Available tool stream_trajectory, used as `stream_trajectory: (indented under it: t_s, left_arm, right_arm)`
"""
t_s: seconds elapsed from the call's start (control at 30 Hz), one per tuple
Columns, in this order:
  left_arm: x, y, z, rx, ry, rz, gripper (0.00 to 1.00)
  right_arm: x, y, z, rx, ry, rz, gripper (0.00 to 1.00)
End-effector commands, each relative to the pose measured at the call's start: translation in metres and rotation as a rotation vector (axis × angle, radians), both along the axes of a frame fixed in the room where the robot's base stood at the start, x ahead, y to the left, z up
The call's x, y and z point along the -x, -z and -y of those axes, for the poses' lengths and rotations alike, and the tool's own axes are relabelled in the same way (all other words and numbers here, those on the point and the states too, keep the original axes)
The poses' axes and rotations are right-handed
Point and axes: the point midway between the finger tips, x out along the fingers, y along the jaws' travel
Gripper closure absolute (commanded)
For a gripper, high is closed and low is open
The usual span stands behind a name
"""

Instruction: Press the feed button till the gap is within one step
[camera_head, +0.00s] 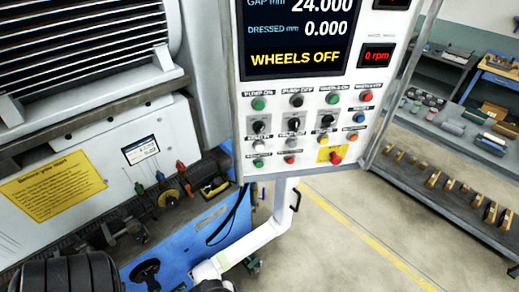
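The control panel (243,178) hangs at the centre of the head view. Its screen (297,35) reads "GAP mm 24.000", "DRESSED mm 0.000" and "WHEELS OFF" in yellow. Below are rows of buttons and switches: a green button (258,103) and a black one (296,101) under pump labels, a green button (333,97) and a red one (366,96) under wheels labels. A blue button (359,117) sits at the right of the second row. The small labels are too blurred to tell which is the feed button. Neither gripper can be made out.
A red stop button (336,159) sits on a yellow plate low on the panel. The grinder with a yellow notice (52,186) fills the left. A white support arm (262,236) runs below the panel. A shelf with parts (440,188) stands right, beyond open floor (330,245).

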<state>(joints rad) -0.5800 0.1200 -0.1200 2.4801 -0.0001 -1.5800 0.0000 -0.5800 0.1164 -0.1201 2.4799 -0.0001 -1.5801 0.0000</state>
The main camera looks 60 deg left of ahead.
Motion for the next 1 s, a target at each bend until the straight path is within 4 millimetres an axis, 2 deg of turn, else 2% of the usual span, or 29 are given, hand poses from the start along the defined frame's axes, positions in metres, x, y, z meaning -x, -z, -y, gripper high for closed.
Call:
stream_trajectory:
  t_s: [0.07, 0.47, 1.0]
  left_arm:
    - [0.0000, 0.0000, 0.0000, 0.000, 0.000, 0.000, 0.63]
    - [0.0000, 0.0000, 0.0000, 0.000, 0.000, 0.000, 1.00]
    - [0.0000, 0.0000, 0.0000, 0.000, 0.000, 0.000, 1.00]
  right_arm:
    - [0.0000, 0.0000, -0.0005, -0.001, 0.001, 0.000, 0.57]
    - [0.0000, 0.0000, -0.0003, -0.001, 0.001, 0.000, 0.57]
    - [0.0001, 0.0001, 0.0024, 0.008, -0.006, 0.000, 0.57]
